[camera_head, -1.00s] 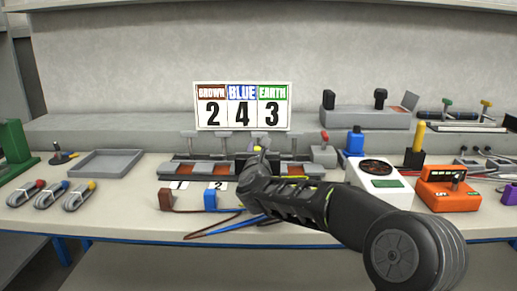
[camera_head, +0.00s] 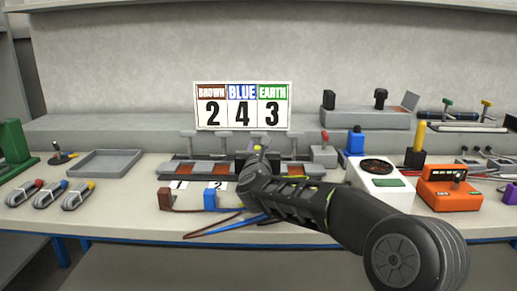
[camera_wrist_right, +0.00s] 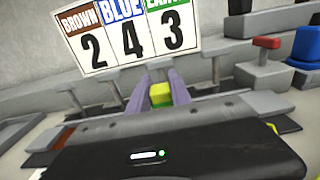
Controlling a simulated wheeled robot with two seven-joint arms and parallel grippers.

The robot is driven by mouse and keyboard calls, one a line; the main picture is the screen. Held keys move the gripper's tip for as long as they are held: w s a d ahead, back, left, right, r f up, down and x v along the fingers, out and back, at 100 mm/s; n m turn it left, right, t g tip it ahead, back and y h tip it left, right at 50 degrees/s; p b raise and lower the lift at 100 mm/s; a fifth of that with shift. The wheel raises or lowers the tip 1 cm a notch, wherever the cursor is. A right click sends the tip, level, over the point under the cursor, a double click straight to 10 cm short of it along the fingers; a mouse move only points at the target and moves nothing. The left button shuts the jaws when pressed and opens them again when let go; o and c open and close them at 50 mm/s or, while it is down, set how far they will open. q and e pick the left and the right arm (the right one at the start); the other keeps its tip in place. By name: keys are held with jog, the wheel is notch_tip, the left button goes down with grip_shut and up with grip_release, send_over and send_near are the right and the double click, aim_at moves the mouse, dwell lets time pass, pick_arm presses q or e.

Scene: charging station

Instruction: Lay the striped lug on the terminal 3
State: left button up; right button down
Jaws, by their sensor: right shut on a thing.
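My right gripper (camera_wrist_right: 164,90) is shut on a green-and-yellow piece (camera_wrist_right: 159,94), which looks like the striped lug, in the right wrist view. In the head view my right gripper (camera_head: 257,158) is over the middle of the terminal row, and my arm hides much of what lies under it. The terminal row (camera_head: 208,169) has copper-coloured plates and grey upright levers. Labels 1 and 2 show at its front left; the label for terminal 3 is hidden behind my arm. I cannot tell whether the lug touches a terminal. My left gripper is not in view.
A sign (camera_head: 242,106) reads brown 2, blue 4, earth 3. A brown block (camera_head: 166,199) and a blue block (camera_head: 210,200) with cables lie in front. A white meter (camera_head: 380,183) and an orange device (camera_head: 448,190) stand right. A grey tray (camera_head: 104,163) is left.

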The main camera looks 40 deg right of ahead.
dwell(0.3)
jog(key=shift+s+d+f+b, duration=0.1)
jog(key=shift+s+f+b, duration=0.3)
jog(key=shift+f+b, duration=0.7)
jog(key=shift+s+f+b, duration=0.35)
jog(key=shift+f+b, duration=0.15)
jog(key=shift+b, duration=1.2)
jog(key=shift+r, duration=0.3)
jog(key=shift+w+f, duration=0.55)
jog(key=shift+w, duration=0.25)
jog(key=shift+r, duration=0.2)
jog(key=shift+s+r, duration=0.1)
jog(key=shift+s, duration=0.05)
jog(key=shift+b, duration=0.45)
dwell(0.5)
